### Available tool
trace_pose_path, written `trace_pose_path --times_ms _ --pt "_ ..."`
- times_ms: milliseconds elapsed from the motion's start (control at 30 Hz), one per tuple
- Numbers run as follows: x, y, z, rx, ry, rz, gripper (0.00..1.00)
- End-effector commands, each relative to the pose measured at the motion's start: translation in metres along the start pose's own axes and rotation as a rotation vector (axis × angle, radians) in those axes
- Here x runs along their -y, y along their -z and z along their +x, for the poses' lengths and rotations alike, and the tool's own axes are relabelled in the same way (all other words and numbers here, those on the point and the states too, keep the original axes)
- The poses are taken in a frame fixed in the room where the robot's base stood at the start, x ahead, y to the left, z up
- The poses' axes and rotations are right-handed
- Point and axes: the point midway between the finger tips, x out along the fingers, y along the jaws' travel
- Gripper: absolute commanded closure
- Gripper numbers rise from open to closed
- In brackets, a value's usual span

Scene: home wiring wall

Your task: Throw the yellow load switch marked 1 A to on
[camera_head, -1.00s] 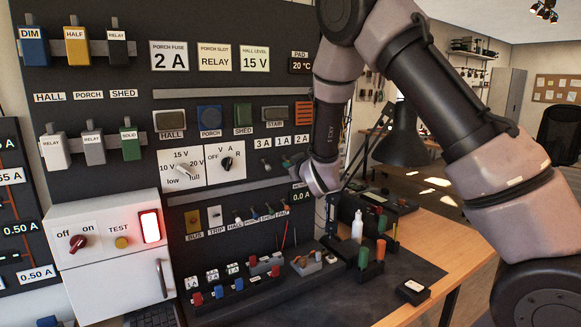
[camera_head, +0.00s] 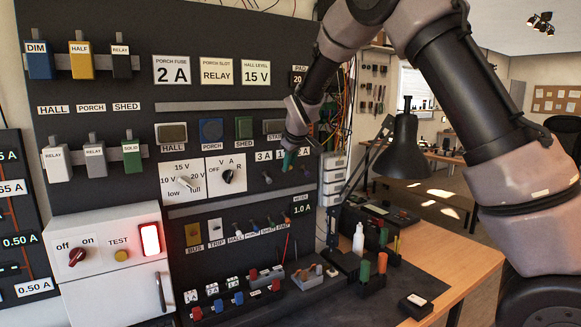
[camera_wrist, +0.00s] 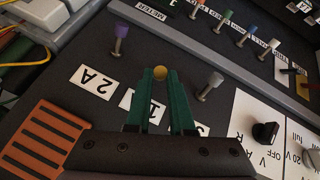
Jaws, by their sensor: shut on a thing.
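The yellow load switch (camera_wrist: 159,72) shows in the wrist view as a round yellow tip between my fingertips. My gripper (camera_wrist: 160,77) is shut on it; its green fingers hide the rest of the lever. The 1 A label (camera_wrist: 137,101) lies beside the fingers, partly covered. In the head view my gripper (camera_head: 289,160) is at the row of load switches, over the middle one, and hides it. The meter (camera_head: 302,209) reads 1.0 A.
A black selector knob (camera_wrist: 266,132) is farther right. A black lamp (camera_head: 402,150) stands right of the panel.

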Motion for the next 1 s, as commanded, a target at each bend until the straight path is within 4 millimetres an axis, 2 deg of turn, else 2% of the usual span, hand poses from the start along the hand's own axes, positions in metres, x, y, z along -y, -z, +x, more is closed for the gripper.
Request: trace_pose_path --times_ms 667,700,767,800,1000 --pt "-0.0024 0.004 -0.0005 0.061 0.021 -0.012 1.0" --pt "-0.0024 0.004 -0.0004 0.061 0.021 -0.012 0.76" --pt "-0.0023 0.004 -0.0004 0.061 0.021 -0.012 0.53" --pt "-0.0022 0.0039 -0.0004 0.061 0.021 -0.012 0.49" --pt "-0.0018 0.0036 -0.0004 0.061 0.022 -0.012 0.49"
